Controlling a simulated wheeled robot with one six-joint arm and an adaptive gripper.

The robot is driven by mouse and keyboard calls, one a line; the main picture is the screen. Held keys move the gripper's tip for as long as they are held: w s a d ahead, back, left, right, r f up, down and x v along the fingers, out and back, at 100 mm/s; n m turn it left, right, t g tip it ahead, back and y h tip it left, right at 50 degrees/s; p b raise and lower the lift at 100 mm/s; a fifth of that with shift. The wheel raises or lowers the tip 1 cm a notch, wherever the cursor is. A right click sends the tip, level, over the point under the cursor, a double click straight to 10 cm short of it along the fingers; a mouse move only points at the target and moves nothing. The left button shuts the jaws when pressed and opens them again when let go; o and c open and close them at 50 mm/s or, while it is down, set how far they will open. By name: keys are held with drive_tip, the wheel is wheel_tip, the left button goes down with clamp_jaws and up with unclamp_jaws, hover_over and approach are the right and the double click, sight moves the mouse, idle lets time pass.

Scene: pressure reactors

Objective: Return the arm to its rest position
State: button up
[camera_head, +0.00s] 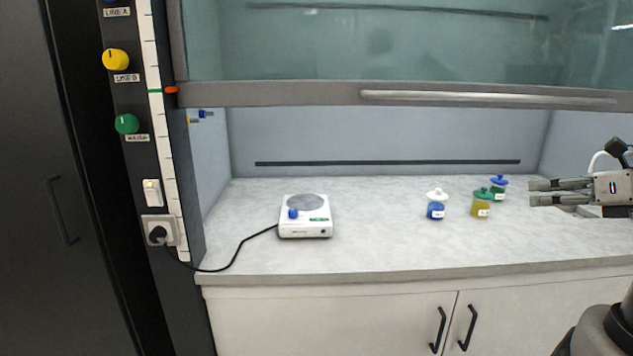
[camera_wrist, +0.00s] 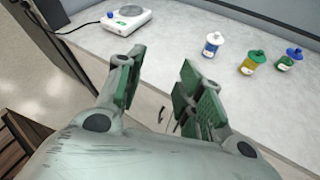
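My gripper (camera_head: 545,192) is at the right of the head view, in front of the fume hood opening, with its fingers pointing left. In the wrist view my gripper (camera_wrist: 157,88) has its green-padded fingers apart with nothing between them. The counter's front edge and cabinet front show beyond and below the fingers. No object touches the fingers.
A white hotplate (camera_head: 305,217) with a cord stands on the counter (camera_head: 370,245). A blue jar (camera_head: 436,206), a yellow jar (camera_head: 482,205) and a green jar (camera_head: 498,189) stand right of it. The raised sash (camera_head: 400,95) hangs above. The counter's middle is clear.

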drive_tip(key=s+a+f+n+g+h, duration=0.2)
drive_tip(key=s+f+n+g, duration=0.3)
drive_tip(key=n, duration=0.4)
drive_tip(key=s+a+f+n+g+h, duration=0.1)
drive_tip(key=s+a+f+n+g, duration=0.15)
drive_tip(key=s+n, duration=0.55)
drive_tip(key=a+r+n+h, duration=0.4)
drive_tip(key=r+n, duration=0.1)
drive_tip(key=n, duration=1)
drive_tip(key=shift+s+a, duration=0.3)
drive_tip(key=shift+a, duration=0.1)
